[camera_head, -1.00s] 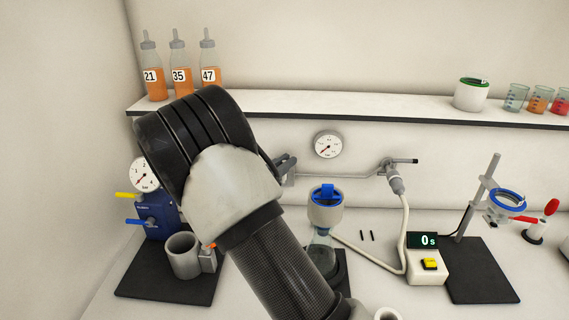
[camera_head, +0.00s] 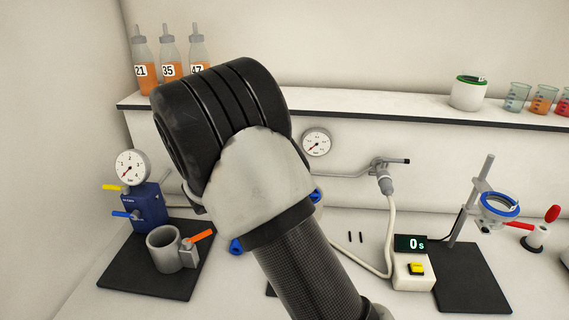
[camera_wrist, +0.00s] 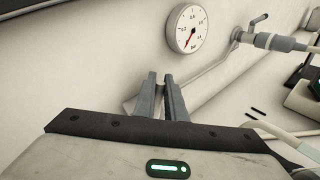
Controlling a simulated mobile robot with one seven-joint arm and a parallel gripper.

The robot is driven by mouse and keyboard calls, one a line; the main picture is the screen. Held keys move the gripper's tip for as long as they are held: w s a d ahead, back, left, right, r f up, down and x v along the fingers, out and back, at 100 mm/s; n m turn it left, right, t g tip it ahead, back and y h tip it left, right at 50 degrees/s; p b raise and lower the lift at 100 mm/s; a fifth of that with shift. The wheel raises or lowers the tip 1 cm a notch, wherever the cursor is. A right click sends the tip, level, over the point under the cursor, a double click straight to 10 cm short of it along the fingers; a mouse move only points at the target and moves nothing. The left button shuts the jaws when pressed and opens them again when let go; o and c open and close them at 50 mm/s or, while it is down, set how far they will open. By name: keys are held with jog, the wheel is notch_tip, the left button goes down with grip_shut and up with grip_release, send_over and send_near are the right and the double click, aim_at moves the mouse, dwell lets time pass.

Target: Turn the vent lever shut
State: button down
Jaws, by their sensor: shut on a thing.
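A dial gauge (camera_head: 316,142) hangs above the pipe. At left stand a blue unit (camera_head: 146,212) with yellow and blue levers and a grey cup (camera_head: 163,254) beside an orange lever (camera_head: 200,236). A timer (camera_head: 411,262) and ring stand (camera_head: 470,202) are at right.

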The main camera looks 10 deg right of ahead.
jog(key=d+f+m+y+b, duration=0.1)
jog(key=b, duration=0.2)
jog(key=d+f+m+y+b, duration=0.1)
jog(key=m+y+b, duration=0.1)
jog(key=b, duration=0.2)
jog(key=s+d+f+m+y+b, duration=0.1)
jog(key=m+y+b, duration=0.1)
jog(key=b, duration=0.2)
jog(key=shift+d+f, duration=0.1)
jog(key=shift+f, duration=0.25)
jog(key=shift+y, duration=0.3)
jog(key=c, duration=1.8)
grip_release()
jog(key=p+v, duration=0.2)
jog(key=v, duration=1.5)
jog(key=shift+r, duration=0.3)
